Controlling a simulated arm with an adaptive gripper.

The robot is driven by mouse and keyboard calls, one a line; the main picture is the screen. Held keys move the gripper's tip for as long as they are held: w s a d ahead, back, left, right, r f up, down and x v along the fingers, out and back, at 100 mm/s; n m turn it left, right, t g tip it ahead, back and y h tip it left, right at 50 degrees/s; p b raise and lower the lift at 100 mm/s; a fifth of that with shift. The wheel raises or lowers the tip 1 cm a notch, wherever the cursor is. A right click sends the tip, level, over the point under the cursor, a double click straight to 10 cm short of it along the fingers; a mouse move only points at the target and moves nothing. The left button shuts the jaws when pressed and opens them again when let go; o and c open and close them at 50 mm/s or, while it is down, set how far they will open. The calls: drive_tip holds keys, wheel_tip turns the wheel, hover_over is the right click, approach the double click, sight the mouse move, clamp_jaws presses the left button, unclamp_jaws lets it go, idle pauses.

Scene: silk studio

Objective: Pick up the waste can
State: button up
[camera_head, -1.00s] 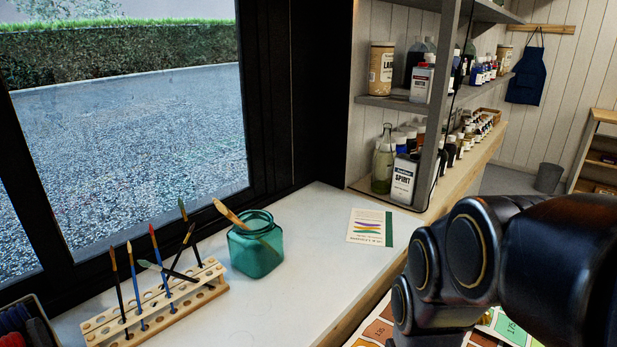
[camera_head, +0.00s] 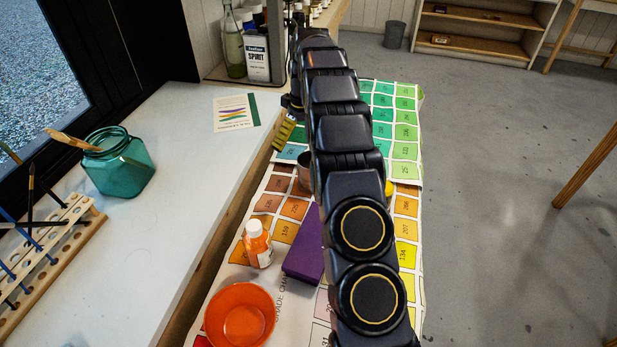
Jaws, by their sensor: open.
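A dark metal can (camera_head: 304,172) stands on the colour chart, left of my arm. My arm hides part of it, and I cannot tell whether it is the waste can. A grey bin (camera_head: 395,34) also stands upright on the floor at the back, apart from my arm. My gripper (camera_head: 287,122) is at the far end of my arm, beside the white counter's edge. It is open, mostly hidden by my arm links, and its fingers are hard to make out. I see nothing held in it.
The colour chart (camera_head: 407,205) bears an orange bowl (camera_head: 240,318), an orange bottle (camera_head: 257,243) and a purple block (camera_head: 306,245). The white counter (camera_head: 190,190) holds a teal jar (camera_head: 118,163) and a brush rack (camera_head: 50,262). Grey floor (camera_head: 500,170) is open at right.

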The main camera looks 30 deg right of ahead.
approach(310, 166)
drive_tip(key=s+a+r, duration=0.1)
drive_tip(key=s+a, duration=0.1)
drive_tip(key=s, duration=0.1)
drive_tip(key=shift+n, duration=0.3)
drive_tip(key=f, duration=0.5)
drive_tip(key=w+f, duration=0.1)
drive_tip(key=f, duration=0.2)
drive_tip(key=shift+a, duration=0.2)
drive_tip(key=c, duration=0.9)
drive_tip(key=shift+c, duration=0.2)
